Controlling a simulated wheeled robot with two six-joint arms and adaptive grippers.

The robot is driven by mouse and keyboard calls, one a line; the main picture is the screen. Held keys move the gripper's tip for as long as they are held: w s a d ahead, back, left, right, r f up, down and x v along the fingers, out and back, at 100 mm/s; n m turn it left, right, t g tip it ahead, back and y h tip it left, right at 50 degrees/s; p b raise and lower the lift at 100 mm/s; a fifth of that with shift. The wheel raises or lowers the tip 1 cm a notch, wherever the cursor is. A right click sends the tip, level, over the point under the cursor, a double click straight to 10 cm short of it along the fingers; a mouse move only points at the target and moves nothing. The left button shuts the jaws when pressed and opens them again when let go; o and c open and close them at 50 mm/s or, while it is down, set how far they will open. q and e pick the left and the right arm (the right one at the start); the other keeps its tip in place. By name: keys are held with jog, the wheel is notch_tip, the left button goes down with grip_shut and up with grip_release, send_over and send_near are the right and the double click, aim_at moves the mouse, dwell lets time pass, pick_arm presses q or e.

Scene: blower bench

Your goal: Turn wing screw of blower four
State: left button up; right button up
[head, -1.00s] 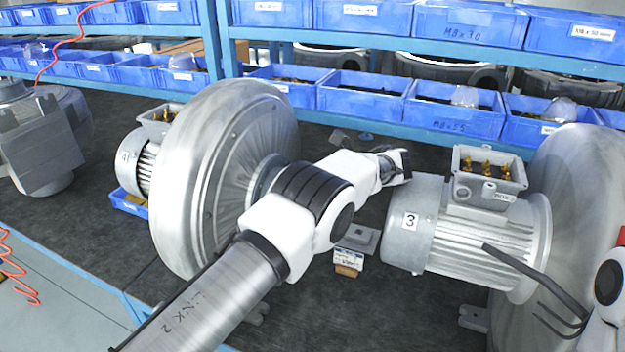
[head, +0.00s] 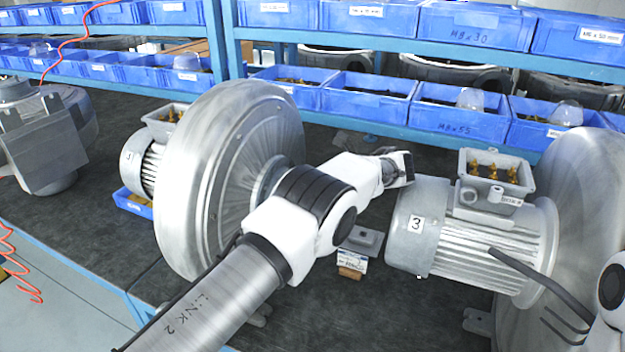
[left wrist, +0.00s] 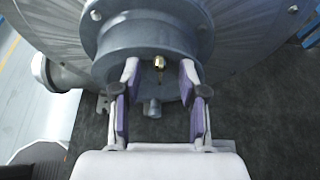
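Blower four (head: 215,175) stands left of centre in the head view, a big grey disc housing with a motor marked with a label that looks like 4. My left arm reaches across in front of it, and its fingers are not clear there. In the left wrist view a small brass screw (left wrist: 159,63) sits at the lower edge of a round grey flange (left wrist: 150,35) on a blower housing. My left gripper (left wrist: 160,75) is open, one finger on each side of the screw, with gaps to it. The screw's wings cannot be made out.
Blower three's motor (head: 450,240) stands to the right, close to my left wrist. Another blower (head: 40,145) is at the far left. A grey part with a label (head: 357,243) lies on the dark bench between. Blue bins (head: 365,100) line the shelves behind.

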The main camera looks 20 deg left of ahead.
pick_arm(q)
jog(key=v, duration=0.7)
jog(key=shift+d, duration=0.25)
jog(key=shift+r, duration=0.1)
